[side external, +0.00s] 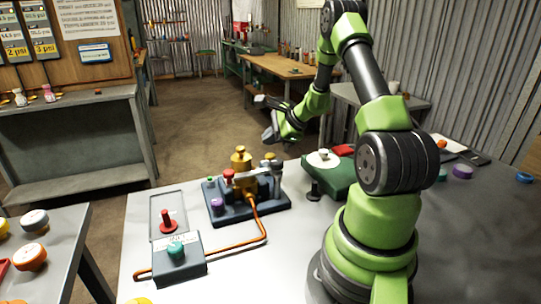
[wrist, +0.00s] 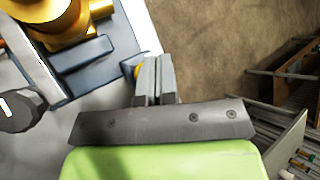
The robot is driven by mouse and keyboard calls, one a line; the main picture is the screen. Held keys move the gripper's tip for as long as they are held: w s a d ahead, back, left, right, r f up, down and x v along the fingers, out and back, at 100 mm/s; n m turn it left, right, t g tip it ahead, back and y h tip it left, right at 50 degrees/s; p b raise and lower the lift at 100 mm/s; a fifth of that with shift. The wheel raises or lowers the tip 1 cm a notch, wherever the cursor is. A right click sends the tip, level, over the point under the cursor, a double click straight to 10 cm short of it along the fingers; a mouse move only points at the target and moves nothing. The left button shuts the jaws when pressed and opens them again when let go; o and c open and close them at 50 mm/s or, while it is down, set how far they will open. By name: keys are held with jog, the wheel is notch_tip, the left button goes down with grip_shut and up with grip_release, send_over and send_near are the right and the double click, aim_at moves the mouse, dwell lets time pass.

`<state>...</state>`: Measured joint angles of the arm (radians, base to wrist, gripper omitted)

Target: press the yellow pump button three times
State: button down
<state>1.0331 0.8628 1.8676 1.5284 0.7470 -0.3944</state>
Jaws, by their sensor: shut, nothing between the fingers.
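The pump unit has a dark blue base (side external: 283,203) and a gold, yellowish cylinder (side external: 240,158) standing on it, on the light table. In the wrist view the gold body (wrist: 62,22) fills the upper left. A small round yellow part (wrist: 138,71), possibly the pump button, sits at the base's edge beside my fingertips and is partly hidden by them. I cannot pick this part out in the side external view. My gripper (side external: 268,137) is shut and empty, above and behind the pump unit. Its closed fingers show in the wrist view (wrist: 155,66); contact cannot be told.
A red knob (side external: 228,174) and a purple knob (side external: 217,203) sit on the unit. A teal-topped box (side external: 178,272) with an orange hose (side external: 262,225) stands in front. A green block (side external: 335,178) is to the right. Open floor lies beyond the table.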

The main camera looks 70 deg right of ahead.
aim_at(270, 156)
jog(key=shift+f, duration=0.75)
jog(key=shift+f, duration=0.15)
dwell(1.4)
jog(key=shift+f, duration=0.25)
jog(key=shift+f, duration=0.8)
dwell(0.9)
jog(key=shift+r, duration=1.2)
jog(key=shift+r, duration=0.1)
jog(key=shift+r, duration=2.45)
